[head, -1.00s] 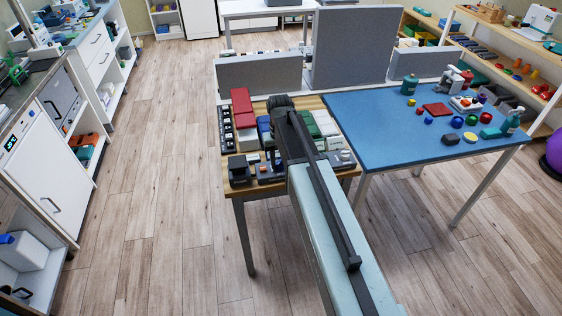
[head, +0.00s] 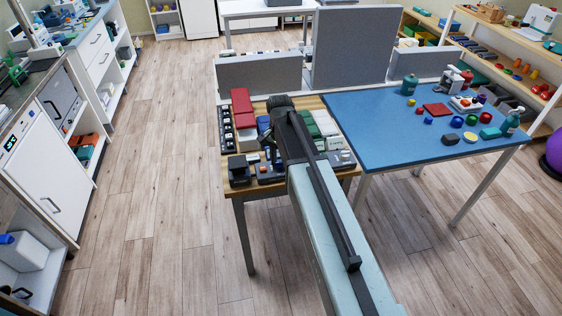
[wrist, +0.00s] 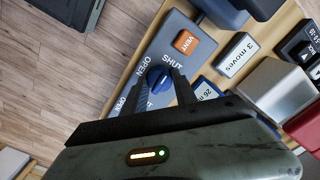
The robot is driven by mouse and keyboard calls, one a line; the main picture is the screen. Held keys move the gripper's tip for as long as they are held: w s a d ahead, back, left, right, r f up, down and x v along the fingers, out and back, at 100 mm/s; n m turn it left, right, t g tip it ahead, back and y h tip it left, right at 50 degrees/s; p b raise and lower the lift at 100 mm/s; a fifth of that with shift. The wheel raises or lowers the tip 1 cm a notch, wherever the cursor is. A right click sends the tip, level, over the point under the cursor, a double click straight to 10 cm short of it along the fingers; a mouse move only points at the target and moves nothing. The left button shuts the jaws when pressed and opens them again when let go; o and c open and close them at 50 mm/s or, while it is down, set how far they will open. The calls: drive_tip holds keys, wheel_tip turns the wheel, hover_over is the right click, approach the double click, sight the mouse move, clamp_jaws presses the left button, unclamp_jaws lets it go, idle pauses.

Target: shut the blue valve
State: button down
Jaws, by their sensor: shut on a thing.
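The blue valve (wrist: 159,79) is a round knob on a grey-blue panel (wrist: 150,58) in the wrist view. White words SHUT and OPEN are printed around it, with OPEN appearing twice. My gripper (wrist: 163,84) has one dark finger on each side of the knob and is shut on it. The fingers hide part of the knob and panel, and I cannot clearly read the knob's pointer. In the head view my gripper (head: 268,148) is low over the wooden table's near part, and I cannot make out the knob there.
An orange VENT button (wrist: 186,42) and a "3 moves" label (wrist: 236,54) lie close by. A blue-topped table (head: 380,120) stands at the right. Floor at the left is clear.

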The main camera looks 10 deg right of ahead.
sight(280, 162)
drive_tip(key=shift+m, duration=0.3)
drive_tip(key=c, duration=1)
unclamp_jaws()
drive_tip(key=shift+r, duration=0.1)
wheel_tip(280, 162, up, 8)
drive_tip(key=p, duration=0.8)
drive_tip(key=shift+f, duration=0.2)
drive_tip(key=shift+s, duration=0.1)
